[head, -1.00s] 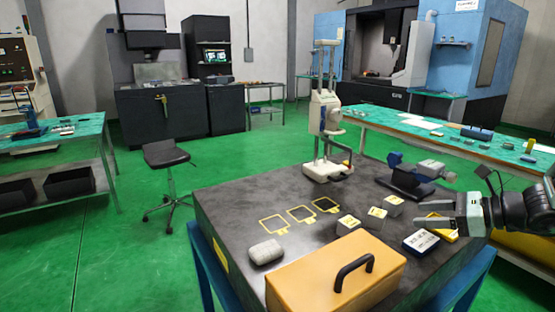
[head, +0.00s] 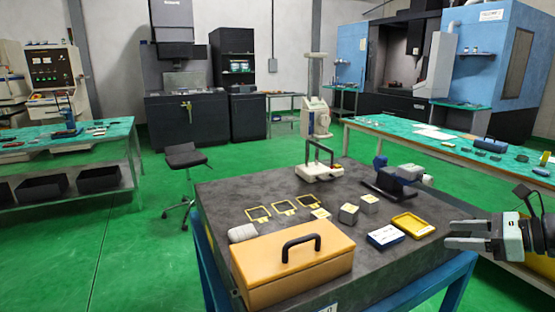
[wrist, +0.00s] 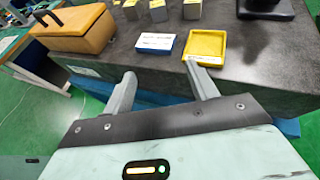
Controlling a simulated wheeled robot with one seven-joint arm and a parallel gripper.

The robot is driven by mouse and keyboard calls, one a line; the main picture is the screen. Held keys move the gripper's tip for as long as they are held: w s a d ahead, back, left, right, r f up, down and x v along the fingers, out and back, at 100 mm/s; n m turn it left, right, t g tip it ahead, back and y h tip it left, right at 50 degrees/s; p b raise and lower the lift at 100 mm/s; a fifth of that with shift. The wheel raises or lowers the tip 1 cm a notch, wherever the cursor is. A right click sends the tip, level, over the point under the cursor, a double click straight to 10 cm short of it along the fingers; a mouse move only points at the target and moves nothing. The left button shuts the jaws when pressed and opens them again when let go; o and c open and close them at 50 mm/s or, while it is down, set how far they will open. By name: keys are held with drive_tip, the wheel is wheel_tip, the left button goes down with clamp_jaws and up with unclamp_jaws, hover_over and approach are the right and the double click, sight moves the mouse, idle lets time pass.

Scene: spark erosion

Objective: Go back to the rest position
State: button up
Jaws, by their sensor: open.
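My gripper (head: 462,235) is at the right of the head view, beyond the right edge of the dark table (head: 398,267). Its fingers are apart with nothing between them. In the wrist view my gripper (wrist: 165,88) points toward the table's side edge, with the yellow tray (wrist: 207,47) and the blue-and-white box (wrist: 154,44) on the tabletop ahead of the fingertips. Neither is touched. The yellow tray (head: 412,225) looks empty in both views.
An orange case (head: 292,262) with a black handle stands at the table's front. A green-topped bench (head: 460,150) stands behind; a stool (head: 184,157) is left.

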drive_tip(key=s+a+n+g+h, duration=0.1)
drive_tip(key=s+a+n+g, duration=0.4)
drive_tip(key=a+n, duration=0.45)
drive_tip(key=s+a+n+g, duration=0.5)
drive_tip(key=a+n, duration=0.1)
drive_tip(key=a, duration=0.6)
drive_tip(key=s+a+n+h, duration=0.3)
drive_tip(key=s+n, duration=0.3)
drive_tip(key=n, duration=0.3)
drive_tip(key=s+a+n+h, duration=0.3)
drive_tip(key=s+n+h, duration=0.2)
drive_tip(key=n, duration=0.5)
drive_tip(key=shift+s+a+r+t, duration=0.3)
drive_tip(key=shift+s+a+r, duration=0.1)
drive_tip(key=shift+s, duration=0.75)
